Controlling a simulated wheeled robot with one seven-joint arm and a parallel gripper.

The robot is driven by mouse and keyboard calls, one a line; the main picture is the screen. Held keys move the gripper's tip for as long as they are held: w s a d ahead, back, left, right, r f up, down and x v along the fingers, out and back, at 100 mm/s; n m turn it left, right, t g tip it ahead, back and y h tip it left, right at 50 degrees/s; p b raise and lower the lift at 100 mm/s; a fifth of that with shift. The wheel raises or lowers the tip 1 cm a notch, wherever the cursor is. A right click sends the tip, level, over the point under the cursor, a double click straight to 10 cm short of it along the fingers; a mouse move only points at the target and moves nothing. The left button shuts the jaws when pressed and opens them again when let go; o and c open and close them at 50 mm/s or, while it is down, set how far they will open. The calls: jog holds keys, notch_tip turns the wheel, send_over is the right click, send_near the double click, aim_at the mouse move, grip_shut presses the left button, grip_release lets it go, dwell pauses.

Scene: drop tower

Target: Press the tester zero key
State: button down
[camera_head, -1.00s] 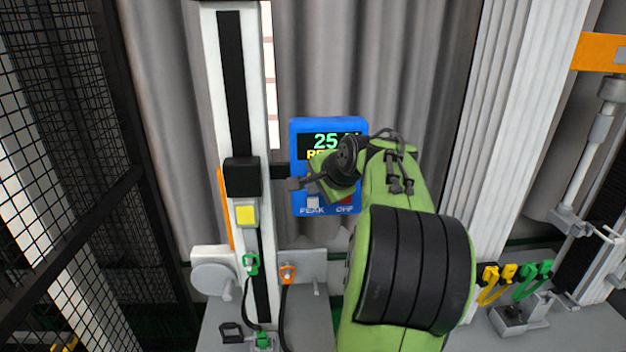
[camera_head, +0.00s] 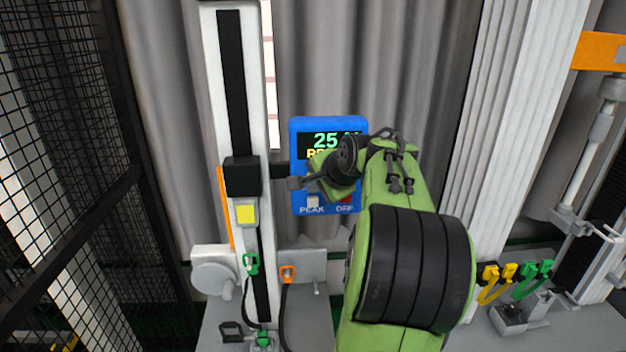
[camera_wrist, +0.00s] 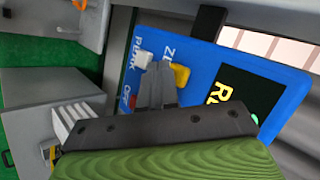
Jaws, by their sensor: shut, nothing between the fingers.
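The tester (camera_head: 300,207) is a blue box on the test stand, with a screen showing green digits starting with 25 and partly hidden yellow text. The zero key (camera_wrist: 181,75) is yellow, beside a partly covered label starting "ZE"; my arm hides it in the head view. My gripper (camera_wrist: 162,66) is shut and empty, pointing at the tester's face. In the wrist view its tips appear right beside the zero key, between it and the white PEAK key (camera_wrist: 143,60); I cannot tell if they touch anything. The gripper also shows in the head view (camera_head: 296,183), before the tester's left part.
Left of the tester stands the white column (camera_head: 209,60) with a black carriage (camera_head: 242,177). Green and orange clips with dark cables hang below. A black mesh fence (camera_head: 60,120) stands at far left.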

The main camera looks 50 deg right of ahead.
dwell(0.7)
jog(key=shift+w+d+p, duration=0.3)
jog(key=shift+d+p, duration=0.05)
jog(key=shift+w+d+p, duration=0.3)
jog(key=shift+d+p, duration=0.05)
dwell(0.7)
jog(key=shift+s, duration=0.1)
jog(key=shift+s+a+b, duration=0.3)
jog(key=shift+s+a, duration=0.2)
jog(key=shift+a, duration=0.2)
jog(key=shift+s+a+b, duration=0.5)
jog(key=shift+s+a, duration=1.15)
jog(key=shift+a, duration=0.25)
